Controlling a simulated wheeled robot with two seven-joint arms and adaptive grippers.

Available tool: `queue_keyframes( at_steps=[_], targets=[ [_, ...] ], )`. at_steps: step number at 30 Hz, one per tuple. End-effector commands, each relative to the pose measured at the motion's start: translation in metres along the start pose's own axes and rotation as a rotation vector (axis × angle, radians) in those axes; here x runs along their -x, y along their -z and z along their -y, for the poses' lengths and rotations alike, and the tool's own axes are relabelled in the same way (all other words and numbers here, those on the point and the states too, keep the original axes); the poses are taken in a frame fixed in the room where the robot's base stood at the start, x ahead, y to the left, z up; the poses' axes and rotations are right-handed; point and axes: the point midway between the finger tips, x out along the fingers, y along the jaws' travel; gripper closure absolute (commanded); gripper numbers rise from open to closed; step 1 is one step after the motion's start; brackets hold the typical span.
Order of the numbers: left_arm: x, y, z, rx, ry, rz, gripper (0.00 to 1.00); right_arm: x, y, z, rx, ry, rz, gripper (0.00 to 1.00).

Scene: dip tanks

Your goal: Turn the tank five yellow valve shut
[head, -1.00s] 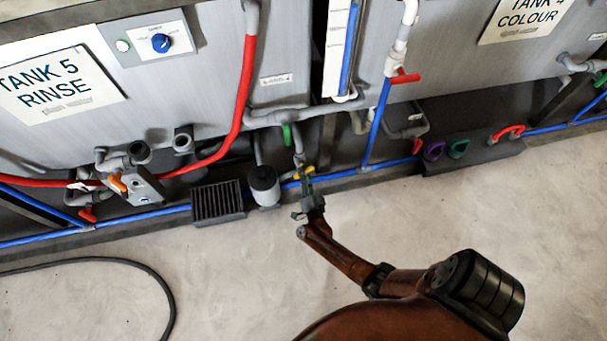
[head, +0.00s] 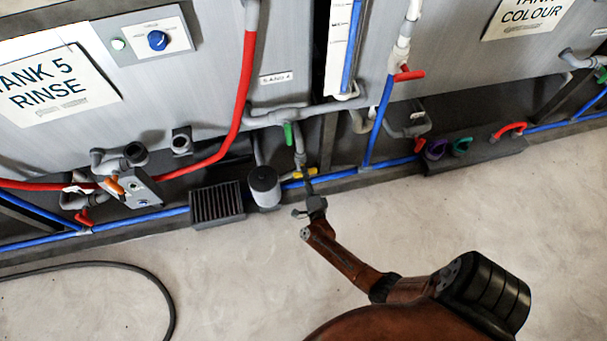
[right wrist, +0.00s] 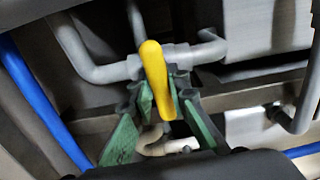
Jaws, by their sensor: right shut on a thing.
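The yellow valve handle (head: 299,173) is low under the tanks, below a green-handled valve (head: 288,134) on the same grey pipework, at the right end of tank five. My right gripper (head: 309,187) reaches up to it from the floor side. In the right wrist view the yellow handle (right wrist: 152,70) runs down from a grey pipe fitting, its lower end between my green-padded fingers (right wrist: 160,100). The fingers are shut on it. In the head view the gripper hides part of the handle. My left gripper is in no view.
A black grated box (head: 217,204) and a grey canister (head: 264,187) stand left of the valve. A blue pipe (head: 345,174) runs along the low kerb. A black hose (head: 150,270) lies on the floor at left. The floor in front is mostly clear.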

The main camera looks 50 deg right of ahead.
Motion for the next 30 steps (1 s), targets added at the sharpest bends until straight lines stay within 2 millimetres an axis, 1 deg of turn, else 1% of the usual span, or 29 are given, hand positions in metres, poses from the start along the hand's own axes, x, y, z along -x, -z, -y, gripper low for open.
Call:
queue_keyframes(
  at_steps=[6, 19, 20, 27, 30],
  targets=[
    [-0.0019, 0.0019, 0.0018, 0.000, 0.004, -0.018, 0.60, 0.0011, -0.0003, -0.0016, -0.054, -0.003, 0.000, 1.00],
    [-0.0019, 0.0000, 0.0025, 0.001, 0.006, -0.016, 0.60, 0.0012, -0.0003, -0.0015, -0.066, -0.004, 0.000, 1.00],
    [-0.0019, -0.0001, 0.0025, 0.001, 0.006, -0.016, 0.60, 0.0012, -0.0003, -0.0015, -0.065, -0.004, 0.000, 0.83],
    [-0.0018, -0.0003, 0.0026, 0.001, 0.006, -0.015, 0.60, 0.0007, -0.0001, -0.0009, -0.063, -0.002, 0.000, 0.67],
    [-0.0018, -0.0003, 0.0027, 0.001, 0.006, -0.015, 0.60, 0.0005, -0.0001, -0.0006, -0.063, -0.002, 0.000, 0.67]
  ],
)
